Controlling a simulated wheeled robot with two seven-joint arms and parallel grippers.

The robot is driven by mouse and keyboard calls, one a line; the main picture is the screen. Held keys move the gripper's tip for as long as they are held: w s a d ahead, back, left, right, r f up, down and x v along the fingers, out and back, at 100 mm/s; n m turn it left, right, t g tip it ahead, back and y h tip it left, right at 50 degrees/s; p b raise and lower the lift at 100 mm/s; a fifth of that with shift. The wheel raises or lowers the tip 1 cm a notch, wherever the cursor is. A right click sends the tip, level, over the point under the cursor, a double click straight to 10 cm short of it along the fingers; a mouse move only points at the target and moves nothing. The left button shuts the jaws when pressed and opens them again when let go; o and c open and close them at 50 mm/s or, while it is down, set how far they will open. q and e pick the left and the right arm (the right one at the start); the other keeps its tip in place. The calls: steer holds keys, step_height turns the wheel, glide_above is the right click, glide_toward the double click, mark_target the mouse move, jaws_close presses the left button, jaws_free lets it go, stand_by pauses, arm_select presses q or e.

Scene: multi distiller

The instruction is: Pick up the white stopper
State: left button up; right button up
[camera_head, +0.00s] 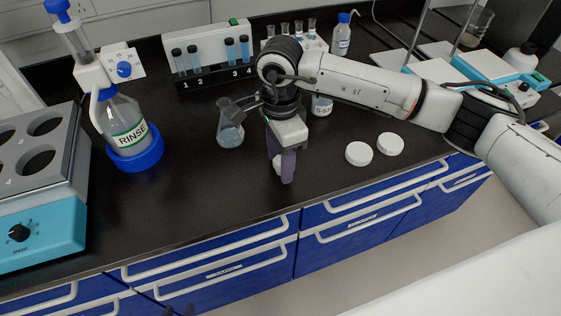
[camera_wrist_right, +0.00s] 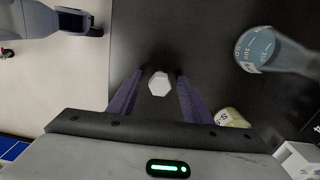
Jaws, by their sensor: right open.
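The small white stopper (camera_wrist_right: 159,84) stands on the black bench and shows in the right wrist view between the two purple fingers of my right gripper (camera_wrist_right: 156,82). Those fingers are apart, one on each side of it, with gaps. In the head view my right gripper (camera_head: 283,172) points down at the bench near its front edge, and the stopper (camera_head: 277,161) is partly hidden by a finger. The tips of my left gripper (camera_head: 178,310) show apart at the bottom edge, in front of the drawers. It also shows in the right wrist view (camera_wrist_right: 85,21).
A conical flask (camera_head: 230,130) of bluish liquid stands just left of my right gripper. A labelled bottle (camera_head: 322,104) stands behind it. Two white discs (camera_head: 359,153) lie to the right. The rinse bottle (camera_head: 130,125) and heating block (camera_head: 40,190) are left. The bench front between is clear.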

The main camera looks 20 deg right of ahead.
steer(key=c, duration=1.1)
steer(key=shift+c, duration=0.2)
steer(key=shift+r, duration=0.15)
